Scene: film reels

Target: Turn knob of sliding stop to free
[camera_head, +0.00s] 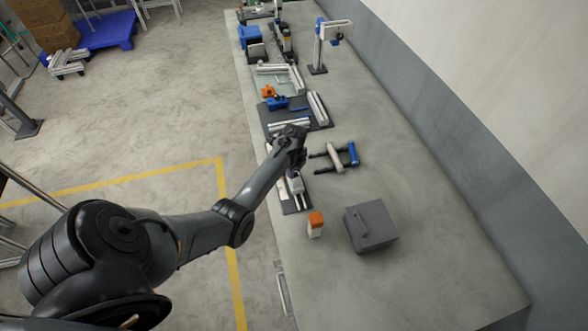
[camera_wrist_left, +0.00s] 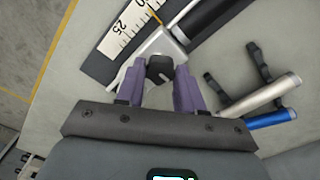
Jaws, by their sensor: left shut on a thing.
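The sliding stop (camera_wrist_left: 150,47) is a pale block on a dark base beside a white ruler strip (camera_wrist_left: 125,30) in the left wrist view. In the head view the stop (camera_head: 296,185) sits near the left edge of the bench, partly under my arm. Its black knob (camera_wrist_left: 160,67) sits between the purple fingertips of my left gripper (camera_wrist_left: 160,84), which is shut on it. My left gripper (camera_head: 297,168) reaches down over the stop in the head view, and the knob is hidden there. My right gripper is not in view.
A silver and blue tube piece with black brackets (camera_head: 334,158) lies just right of the stop. An orange-topped white box (camera_head: 315,224) and a grey box (camera_head: 371,228) stand nearer. A dark board with rails (camera_head: 318,110) lies beyond. The bench's right side is clear.

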